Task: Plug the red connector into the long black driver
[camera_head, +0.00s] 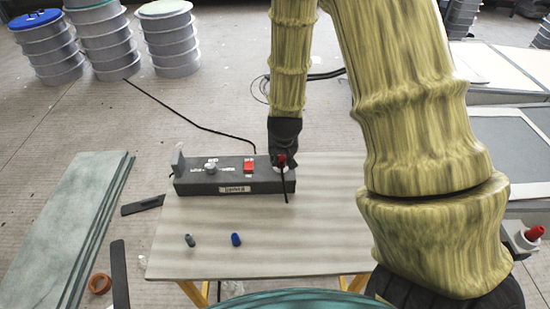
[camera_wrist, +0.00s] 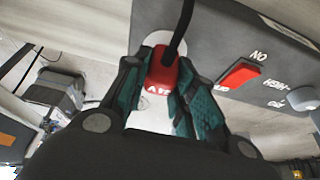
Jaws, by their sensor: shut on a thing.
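The long black driver (camera_head: 212,176) lies on the table, with a red switch (camera_head: 249,166), a grey knob (camera_head: 211,167) and a white label on its front. It also shows in the wrist view (camera_wrist: 222,30). My gripper (camera_head: 281,163) is at the driver's right end, pointing down. In the wrist view my gripper (camera_wrist: 160,82) has its green-padded fingers shut on the red connector (camera_wrist: 163,68), from which a black cable runs. The red connector also shows in the head view (camera_head: 281,159). A pale panel lies behind it; whether it is seated in a socket is hidden.
On the light table (camera_head: 300,240) lie a blue cap (camera_head: 236,239) and a grey cap (camera_head: 190,240) in front of the driver. Stacked drums (camera_head: 100,40) stand far back left, and grey boards (camera_head: 60,230) lie at left.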

